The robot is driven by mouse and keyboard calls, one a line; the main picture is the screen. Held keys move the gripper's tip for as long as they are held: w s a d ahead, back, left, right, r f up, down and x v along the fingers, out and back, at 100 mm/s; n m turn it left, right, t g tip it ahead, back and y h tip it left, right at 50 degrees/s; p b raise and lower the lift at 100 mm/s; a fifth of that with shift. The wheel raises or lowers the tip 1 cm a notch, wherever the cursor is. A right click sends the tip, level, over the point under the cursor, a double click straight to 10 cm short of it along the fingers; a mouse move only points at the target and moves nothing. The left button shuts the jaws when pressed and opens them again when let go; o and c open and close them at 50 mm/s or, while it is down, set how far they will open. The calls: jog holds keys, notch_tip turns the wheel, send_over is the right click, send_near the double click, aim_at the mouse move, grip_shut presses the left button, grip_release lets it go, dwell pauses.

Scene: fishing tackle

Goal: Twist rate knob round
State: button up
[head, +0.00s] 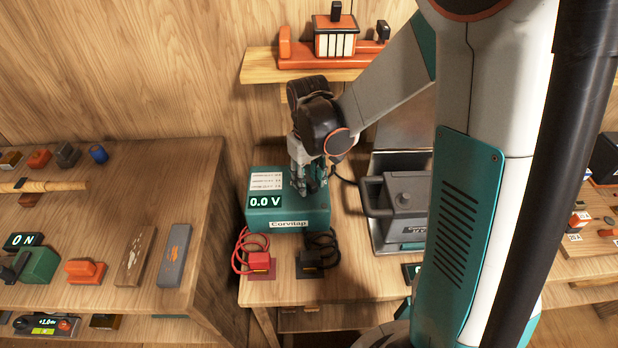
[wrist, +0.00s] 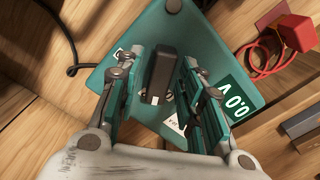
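The rate knob appears to be the dark upright bar-shaped knob (wrist: 160,72) on top of the teal Corvitap box. The box (head: 312,217) stands on the wooden table and its display reads 0.0 V; the box also shows in the wrist view (wrist: 203,48). My gripper (wrist: 158,85) points down at the box top with its fingers spread, one on each side of the knob. Gaps show between the knob and both fingers. In the head view my gripper (head: 305,190) hides the knob.
A red clip (head: 260,264) and a black clip (head: 309,264) with coiled leads lie in front of the box. A grey machine with a handle (head: 402,205) stands close on the right. A shelf with an orange device (head: 335,45) is behind. A cluttered bench (head: 200,165) is left.

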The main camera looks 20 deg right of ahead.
jog(key=shift+o, duration=0.8)
jog(key=shift+r, duration=0.1)
jog(key=shift+r+p, duration=2.5)
jog(key=shift+r, duration=1)
jog(key=shift+c, duration=0.3)
jog(key=shift+c, duration=1.3)
jog(key=shift+f+b, duration=1.3)
jog(key=shift+f, duration=2.3)
